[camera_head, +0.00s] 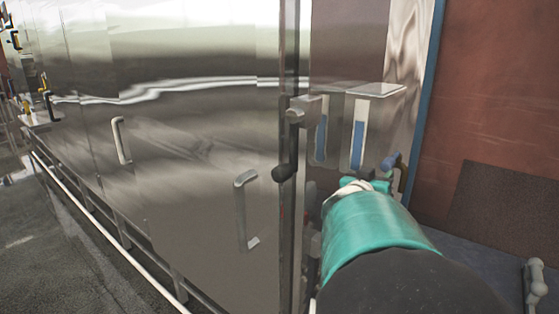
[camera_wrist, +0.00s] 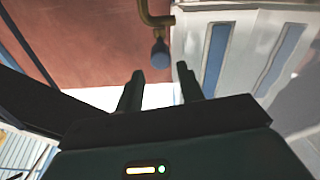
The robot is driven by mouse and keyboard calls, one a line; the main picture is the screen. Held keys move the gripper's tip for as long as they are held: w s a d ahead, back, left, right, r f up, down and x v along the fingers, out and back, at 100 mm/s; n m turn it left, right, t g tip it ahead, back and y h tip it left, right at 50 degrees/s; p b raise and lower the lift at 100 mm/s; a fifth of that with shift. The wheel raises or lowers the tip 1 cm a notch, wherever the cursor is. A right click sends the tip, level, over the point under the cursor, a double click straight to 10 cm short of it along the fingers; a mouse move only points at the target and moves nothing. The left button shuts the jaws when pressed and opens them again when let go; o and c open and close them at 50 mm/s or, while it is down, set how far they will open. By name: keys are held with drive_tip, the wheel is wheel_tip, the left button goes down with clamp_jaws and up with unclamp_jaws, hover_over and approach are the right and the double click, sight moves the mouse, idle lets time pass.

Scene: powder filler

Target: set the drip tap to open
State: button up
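The drip tap shows in the wrist view as a brass bent pipe (camera_wrist: 146,14) with a blue-grey handle (camera_wrist: 160,54). The handle lies just beyond the gap between my fingertips, and I see no contact. My gripper (camera_wrist: 160,84) is open and empty, its two dark fingers apart. In the head view the tap's blue handle (camera_head: 390,161) and brass pipe (camera_head: 403,180) stick out below the metal box, just past the end of my teal arm. My arm hides most of my gripper there.
A metal box with blue strips (camera_head: 357,145) is close above the tap; it also shows in the wrist view (camera_wrist: 215,55). Steel cabinet doors with handles (camera_head: 245,210) fill the left. A dark lever (camera_head: 288,158) stands on the door edge. A red-brown wall (camera_head: 500,100) is at right.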

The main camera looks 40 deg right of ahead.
sight(385, 168)
drive_tip(key=d, duration=0.4)
drive_tip(key=w+d, duration=0.1)
drive_tip(key=d, duration=0.1)
drive_tip(key=shift+d, duration=0.25)
clamp_jaws()
